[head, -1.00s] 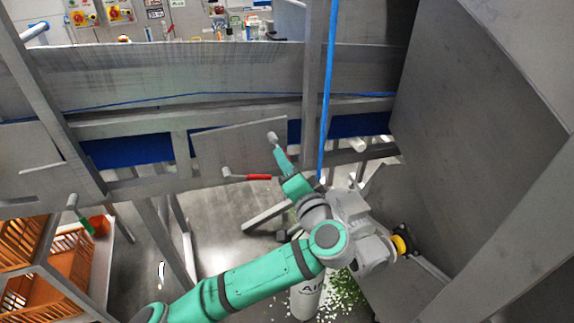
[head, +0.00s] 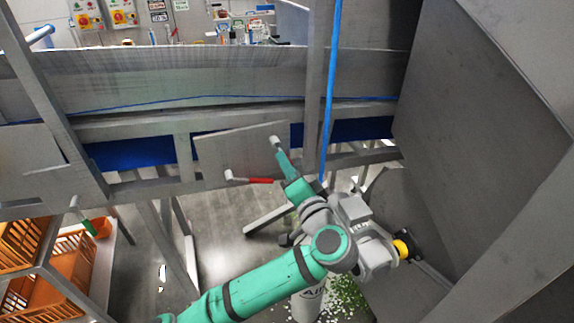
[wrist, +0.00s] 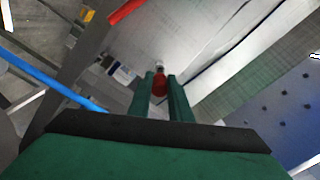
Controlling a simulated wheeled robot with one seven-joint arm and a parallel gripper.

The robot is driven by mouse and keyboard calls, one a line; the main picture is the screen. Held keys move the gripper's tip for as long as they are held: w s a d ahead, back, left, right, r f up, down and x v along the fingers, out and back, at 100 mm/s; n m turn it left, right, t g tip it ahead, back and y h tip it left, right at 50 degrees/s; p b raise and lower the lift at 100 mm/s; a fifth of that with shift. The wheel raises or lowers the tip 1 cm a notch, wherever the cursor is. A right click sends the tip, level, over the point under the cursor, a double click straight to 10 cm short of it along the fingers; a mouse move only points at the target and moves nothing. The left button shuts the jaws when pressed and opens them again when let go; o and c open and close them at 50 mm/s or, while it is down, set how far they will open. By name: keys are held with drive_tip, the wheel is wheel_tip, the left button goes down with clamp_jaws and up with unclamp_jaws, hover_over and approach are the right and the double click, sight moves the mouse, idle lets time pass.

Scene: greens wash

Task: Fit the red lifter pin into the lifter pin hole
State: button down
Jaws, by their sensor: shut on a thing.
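My gripper (head: 279,152) is shut on a red pin-like piece with a grey end, the red lifter pin (wrist: 159,86). In the wrist view, its red part sits between the two green fingers (wrist: 161,95) and its grey end points away from me. In the head view only the grey end (head: 275,141) shows past the fingertips, in front of the grey panel; the fingers hide the red part. I cannot make out the lifter pin hole in either view.
A red-handled lever (head: 260,181) with a grey end sits on the panel (head: 235,150) left of my gripper. A blue hose (head: 329,95) hangs close to its right. A green-handled piece (head: 88,226) and orange crates (head: 68,262) are at the left. A metal wall (head: 460,130) stands right.

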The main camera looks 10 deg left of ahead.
drive_tip(key=shift+x, duration=2.2)
idle(0.5)
drive_tip(key=c, duration=1.5)
unclamp_jaws()
drive_tip(key=shift+a, duration=0.1)
drive_tip(key=shift+c, duration=0.2)
drive_tip(key=v, duration=1.1)
